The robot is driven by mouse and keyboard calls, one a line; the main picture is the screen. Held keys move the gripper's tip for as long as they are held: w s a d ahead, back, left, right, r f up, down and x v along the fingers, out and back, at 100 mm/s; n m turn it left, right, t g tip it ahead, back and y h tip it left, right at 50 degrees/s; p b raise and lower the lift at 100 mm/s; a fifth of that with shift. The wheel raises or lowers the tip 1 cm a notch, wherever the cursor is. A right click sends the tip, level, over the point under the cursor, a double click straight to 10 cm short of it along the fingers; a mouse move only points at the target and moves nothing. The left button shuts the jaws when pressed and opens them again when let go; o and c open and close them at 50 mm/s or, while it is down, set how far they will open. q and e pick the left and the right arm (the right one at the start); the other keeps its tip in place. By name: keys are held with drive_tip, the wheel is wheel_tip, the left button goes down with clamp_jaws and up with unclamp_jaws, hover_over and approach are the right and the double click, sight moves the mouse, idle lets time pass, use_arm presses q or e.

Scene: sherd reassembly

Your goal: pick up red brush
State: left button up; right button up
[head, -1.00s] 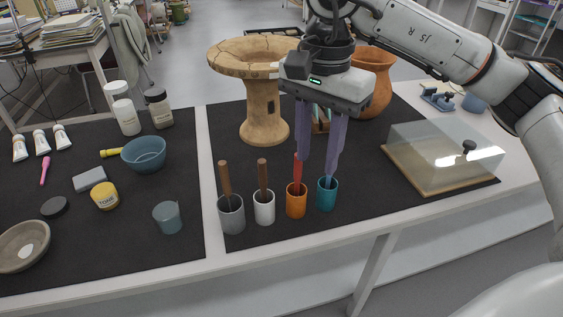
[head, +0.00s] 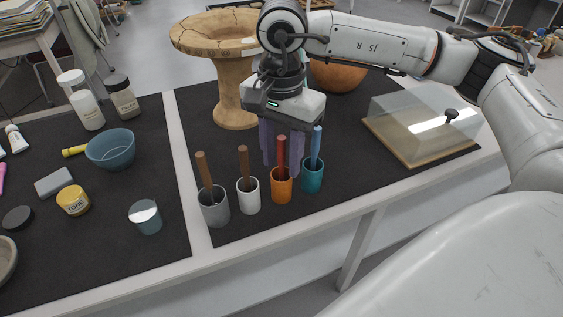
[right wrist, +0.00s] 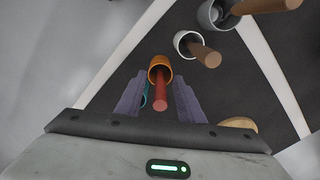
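The red brush (head: 281,150) stands handle up in an orange cup (head: 282,188) on the black mat. My right gripper (head: 282,168) points down at the orange cup, just behind the brush handle in the head view. Its two purple fingers are apart. In the right wrist view the red handle (right wrist: 160,100) shows between the spread fingers (right wrist: 160,80), with dark gaps on both sides; the orange cup (right wrist: 159,64) lies beyond. I see no grip on the handle. My left gripper is not in view.
A teal cup with a blue-handled brush (head: 313,176) stands close on the right. A white cup (head: 248,197) and a grey cup (head: 214,210) hold brown-handled tools on the left. A large clay vessel (head: 236,85) stands behind; a clear case (head: 425,125) is at right.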

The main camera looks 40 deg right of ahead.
sight(282, 137)
drive_tip(key=shift+f, duration=0.6)
clamp_jaws()
wheel_tip(282, 137, up, 10)
drive_tip(key=shift+r+p, duration=0.1)
drive_tip(key=shift+p, duration=0.3)
